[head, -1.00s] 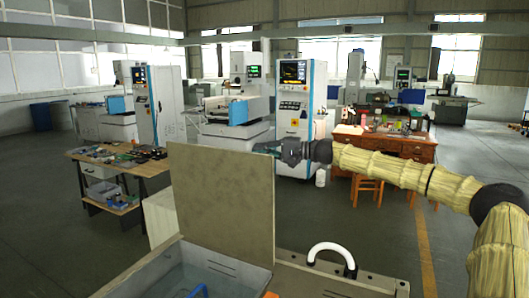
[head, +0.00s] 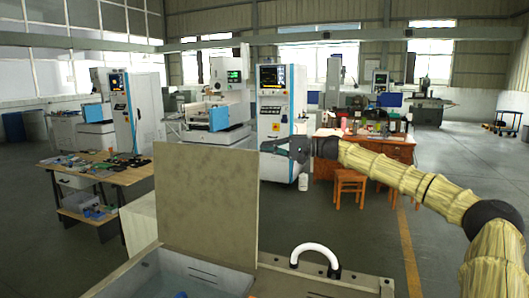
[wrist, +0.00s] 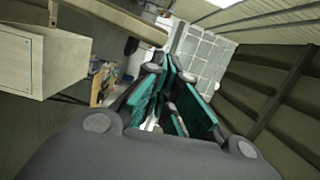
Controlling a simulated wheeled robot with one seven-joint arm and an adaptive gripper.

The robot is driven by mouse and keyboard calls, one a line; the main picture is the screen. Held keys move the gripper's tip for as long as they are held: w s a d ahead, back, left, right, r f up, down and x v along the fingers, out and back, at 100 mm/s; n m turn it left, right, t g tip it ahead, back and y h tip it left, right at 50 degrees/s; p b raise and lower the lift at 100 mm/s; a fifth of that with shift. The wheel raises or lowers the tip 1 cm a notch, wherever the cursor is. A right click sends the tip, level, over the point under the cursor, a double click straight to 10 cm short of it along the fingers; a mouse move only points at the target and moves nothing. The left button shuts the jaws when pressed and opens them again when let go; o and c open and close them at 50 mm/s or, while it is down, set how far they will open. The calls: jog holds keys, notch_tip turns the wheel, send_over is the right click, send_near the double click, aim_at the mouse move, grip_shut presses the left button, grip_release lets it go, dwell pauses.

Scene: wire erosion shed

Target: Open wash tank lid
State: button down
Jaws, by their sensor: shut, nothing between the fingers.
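The wash tank lid (head: 207,205), a flat grey-beige panel, stands upright at the near left in the head view. The wash tank (head: 150,258) below it is open at the top, with bluish water inside. My gripper (head: 284,147) is shut and empty, level with the lid's upper right edge. A small gap shows between them in the picture; their distance in depth is unclear. In the wrist view, the gripper's teal-padded fingers (wrist: 170,95) are close together. I cannot clearly tell the lid in that view.
A white curved handle (head: 315,250) stands on the top right of the tank's body. A workbench with small parts (head: 95,170) is at the left. A wooden desk (head: 365,148) and stool (head: 349,187) stand behind my arm.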

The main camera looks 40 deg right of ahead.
jog(key=shift+v, duration=1.05)
jog(key=shift+a+r, duration=0.15)
